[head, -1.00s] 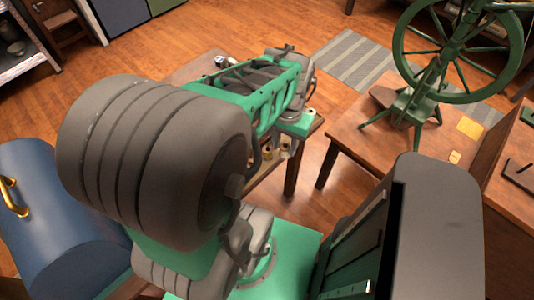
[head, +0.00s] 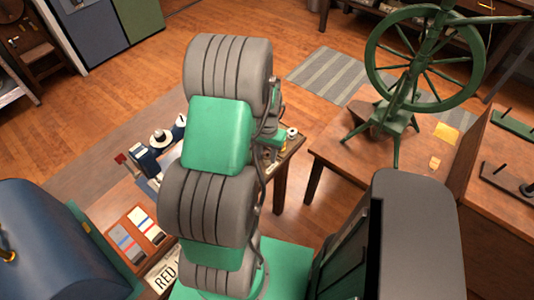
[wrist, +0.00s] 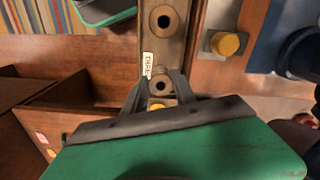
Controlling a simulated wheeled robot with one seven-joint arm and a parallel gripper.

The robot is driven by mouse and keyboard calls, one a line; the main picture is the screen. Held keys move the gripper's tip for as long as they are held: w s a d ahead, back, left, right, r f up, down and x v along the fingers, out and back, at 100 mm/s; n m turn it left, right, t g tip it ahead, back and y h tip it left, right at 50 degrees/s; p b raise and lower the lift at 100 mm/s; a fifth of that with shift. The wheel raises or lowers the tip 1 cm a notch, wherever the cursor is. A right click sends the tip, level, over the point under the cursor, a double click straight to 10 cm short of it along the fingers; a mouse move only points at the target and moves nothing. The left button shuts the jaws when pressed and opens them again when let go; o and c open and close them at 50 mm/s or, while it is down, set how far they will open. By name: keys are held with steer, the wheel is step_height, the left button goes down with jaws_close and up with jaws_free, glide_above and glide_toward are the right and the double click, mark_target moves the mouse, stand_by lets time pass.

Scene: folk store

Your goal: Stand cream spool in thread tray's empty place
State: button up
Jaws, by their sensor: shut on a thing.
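My gripper (wrist: 159,82) points down at the narrow wooden thread tray (wrist: 151,40), which carries a small label. A round top with a dark hole, which I take to be the cream spool (wrist: 160,86), lies between the fingertips; its body is hidden. Another round top with a dark hole (wrist: 163,19) shows farther up the tray. A yellow patch (wrist: 156,104) shows between the fingers close to the palm. I cannot tell whether the held spool touches the tray floor. In the head view my arm hides the gripper and most of the tray.
A yellow-topped piece on a grey base (wrist: 225,44) stands right of the tray. In the head view, a colour-striped case (head: 137,238) and dark blue items (head: 145,160) share the table. A green spinning wheel (head: 400,105) stands on the table to the right.

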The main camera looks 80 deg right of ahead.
steer(key=shift+f, duration=0.2)
steer(key=o, duration=0.9)
steer(key=shift+r, duration=0.1)
